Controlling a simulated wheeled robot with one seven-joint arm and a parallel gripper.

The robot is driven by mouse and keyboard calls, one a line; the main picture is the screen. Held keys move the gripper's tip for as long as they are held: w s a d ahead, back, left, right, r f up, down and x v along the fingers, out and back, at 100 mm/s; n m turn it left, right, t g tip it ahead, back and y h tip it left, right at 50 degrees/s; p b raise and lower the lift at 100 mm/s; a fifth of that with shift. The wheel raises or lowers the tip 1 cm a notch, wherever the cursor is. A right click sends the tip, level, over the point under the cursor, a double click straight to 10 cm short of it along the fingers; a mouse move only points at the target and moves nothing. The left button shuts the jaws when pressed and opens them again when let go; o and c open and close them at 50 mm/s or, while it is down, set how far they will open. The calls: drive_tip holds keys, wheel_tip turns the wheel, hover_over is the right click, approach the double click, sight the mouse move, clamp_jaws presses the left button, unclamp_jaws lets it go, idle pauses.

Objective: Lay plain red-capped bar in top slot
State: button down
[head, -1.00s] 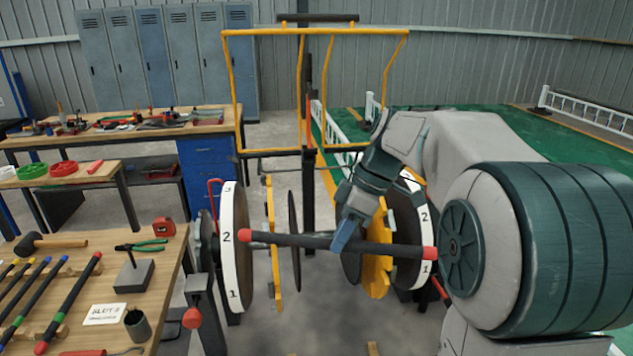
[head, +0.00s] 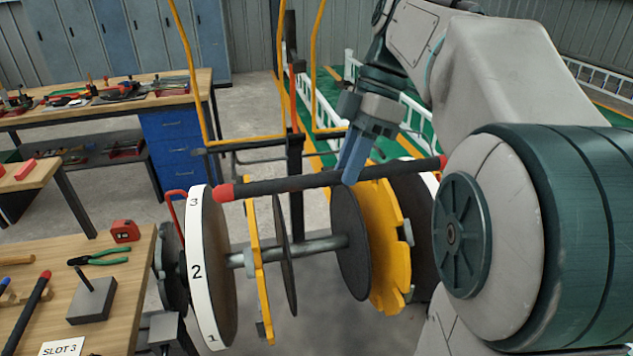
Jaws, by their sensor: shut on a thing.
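My gripper (head: 351,178) is shut on a dark bar with red caps (head: 290,183), near its middle to right part. The bar lies nearly level across the upper edge of the rig, its right end slightly higher in the picture. The left yellow notched plate (head: 256,250) and right yellow notched plate (head: 385,245) stand below the bar. The left cap overlaps the top of the white numbered rim (head: 197,265), which shows 3, 2 and 1. I cannot tell whether the bar touches the plates or hovers above them; the top slots are hidden behind it.
A grey shaft (head: 315,245) and dark discs (head: 351,245) sit between the plates. A wooden bench (head: 120,310) at lower left holds another red-capped bar (head: 30,318), a "SLOT 3" card (head: 62,347), pliers and a tape measure. A yellow frame (head: 187,70) stands behind.

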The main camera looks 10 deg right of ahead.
drive_tip(key=w+a+f+p, duration=0.1)
drive_tip(key=w+f+p, duration=0.3)
drive_tip(key=w+f, duration=0.6)
drive_tip(key=shift+w+a+f, duration=0.3)
drive_tip(key=shift+w+f, duration=0.05)
drive_tip(key=shift+w, duration=0.4)
drive_tip(key=shift+f, duration=0.1)
drive_tip(key=c, duration=1.5)
unclamp_jaws()
drive_tip(key=shift+f, duration=0.1)
drive_tip(key=shift+o, duration=1.3)
drive_tip(key=shift+s, duration=0.1)
